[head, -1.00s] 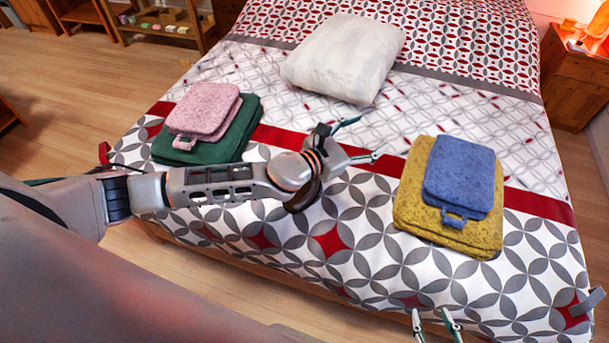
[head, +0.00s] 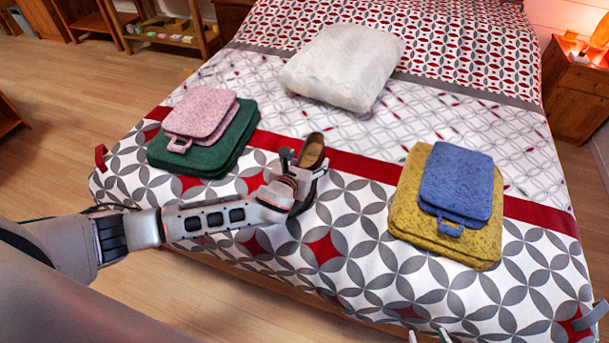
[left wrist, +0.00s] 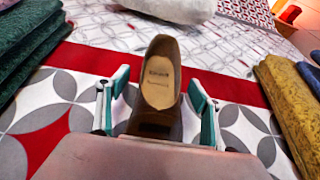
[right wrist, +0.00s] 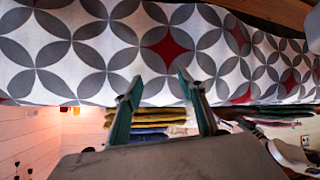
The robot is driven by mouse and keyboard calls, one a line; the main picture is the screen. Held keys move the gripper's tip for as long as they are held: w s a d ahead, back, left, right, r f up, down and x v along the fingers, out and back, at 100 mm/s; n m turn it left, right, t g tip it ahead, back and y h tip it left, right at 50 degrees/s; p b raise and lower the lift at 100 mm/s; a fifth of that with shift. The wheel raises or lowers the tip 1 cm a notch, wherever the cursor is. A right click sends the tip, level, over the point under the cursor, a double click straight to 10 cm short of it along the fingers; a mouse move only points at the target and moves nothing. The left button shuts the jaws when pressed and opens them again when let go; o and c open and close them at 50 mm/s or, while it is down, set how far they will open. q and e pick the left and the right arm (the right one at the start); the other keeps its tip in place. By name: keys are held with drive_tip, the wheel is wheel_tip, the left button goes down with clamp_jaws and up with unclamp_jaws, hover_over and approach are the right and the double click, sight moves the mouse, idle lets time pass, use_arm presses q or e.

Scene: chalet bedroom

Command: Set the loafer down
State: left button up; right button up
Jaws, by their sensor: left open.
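A brown loafer (head: 312,150) lies on the patterned bed, just right of the pink and green stack. In the left wrist view the loafer (left wrist: 159,82) points away from me, its tan insole facing up. My left gripper (head: 303,168) is open around the loafer's near part. In the left wrist view its fingers stand on both sides of the shoe with gaps. The loafer's near end is partly hidden by the gripper. My right gripper (right wrist: 162,92) is open and empty, low by the bed's edge; only its tips show at the bottom of the head view.
The bed (head: 345,225) has a pink folded piece (head: 202,115) on a green one (head: 232,143) at left. A blue piece (head: 458,183) lies on a yellow one (head: 410,205) at right. A white pillow (head: 343,68) lies behind. The bed between the stacks is otherwise clear.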

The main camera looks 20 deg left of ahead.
use_arm(q)
drive_tip(key=shift+w+f, duration=0.5)
drive_tip(key=shift+w, duration=0.3)
drive_tip(key=shift+r, duration=0.15)
drive_tip(key=c, duration=1.5)
drive_tip(key=shift+r, duration=0.15)
drive_tip(key=shift+c, duration=0.8)
